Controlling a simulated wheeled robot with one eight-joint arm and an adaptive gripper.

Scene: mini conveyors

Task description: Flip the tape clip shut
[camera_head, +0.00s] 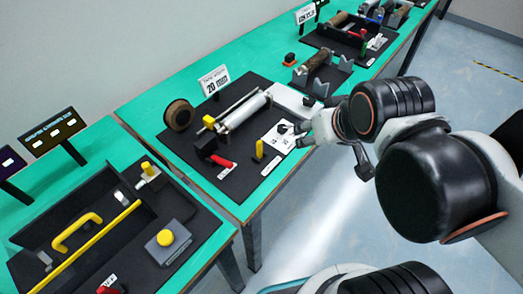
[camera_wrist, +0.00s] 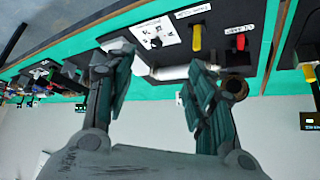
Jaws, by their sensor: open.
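My gripper (camera_head: 303,135) is open and empty, at the right edge of the black board beside a white panel with a black knob (camera_head: 279,138). In the wrist view, which looks inverted, a white roller (camera_wrist: 172,72) lies beyond the gap between my fingers (camera_wrist: 160,62). The board also carries a brown tape roll (camera_head: 179,115), the roller with a yellow bar (camera_head: 236,105), a red lever (camera_head: 222,162) on a black block, and an upright yellow handle (camera_head: 259,150).
A "20 mm" sign (camera_head: 213,82) stands behind the board. A neighbouring station with a yellow button (camera_head: 165,237) is at the lower left. Another with a brown roller (camera_head: 318,60) is farther back. Open floor (camera_head: 330,215) lies in front of the green table (camera_head: 240,208).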

